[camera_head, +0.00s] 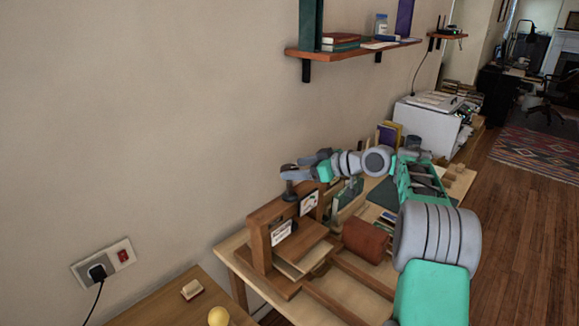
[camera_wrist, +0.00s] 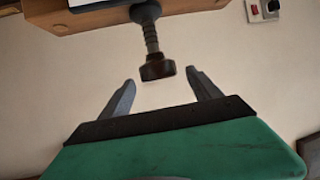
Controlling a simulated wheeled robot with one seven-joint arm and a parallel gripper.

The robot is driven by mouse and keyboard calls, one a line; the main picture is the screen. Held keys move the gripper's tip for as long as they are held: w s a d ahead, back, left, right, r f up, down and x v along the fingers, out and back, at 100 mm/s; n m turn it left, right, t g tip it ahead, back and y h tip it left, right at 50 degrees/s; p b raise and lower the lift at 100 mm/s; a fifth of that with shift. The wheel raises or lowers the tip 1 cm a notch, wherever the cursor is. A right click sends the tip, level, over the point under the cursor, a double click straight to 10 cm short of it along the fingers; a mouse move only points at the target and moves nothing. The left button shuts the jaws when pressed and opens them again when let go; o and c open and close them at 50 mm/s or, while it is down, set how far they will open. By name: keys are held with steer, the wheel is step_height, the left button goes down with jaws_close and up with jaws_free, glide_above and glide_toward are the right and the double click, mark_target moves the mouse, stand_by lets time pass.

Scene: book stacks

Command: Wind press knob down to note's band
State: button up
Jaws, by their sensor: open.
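The wooden press (camera_head: 258,240) stands on the workbench by the wall, with a dark screw rising from its top beam. The dark round press knob (camera_wrist: 157,68) tops the threaded screw (camera_wrist: 151,38). My gripper (camera_wrist: 160,80) is open, its two grey fingers either side of the knob in the wrist view, with visible gaps. In the head view my gripper (camera_head: 294,169) reaches in from the right at the knob's height, partly hiding it. A white note (camera_head: 281,233) is on the press front; its marks are too small to read. A second card (camera_head: 309,203) is beside it.
A reddish-brown roll (camera_head: 367,240) lies right of the press on the workbench (camera_head: 235,250). A wall shelf (camera_head: 350,50) hangs above with books and a jar. A socket with a plug (camera_head: 98,271) is at lower left.

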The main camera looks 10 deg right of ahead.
mark_target(290, 168)
steer(key=x, duration=0.3)
steer(key=shift+w+a+f, duration=0.1)
steer(key=shift+w, duration=0.05)
steer(key=shift+c, duration=0.3)
steer(key=c, duration=1.3)
steer(key=shift+f+m+t+h+b, duration=0.2)
steer(key=shift+m+t+h+b, duration=0.1)
steer(key=shift+b, duration=0.45)
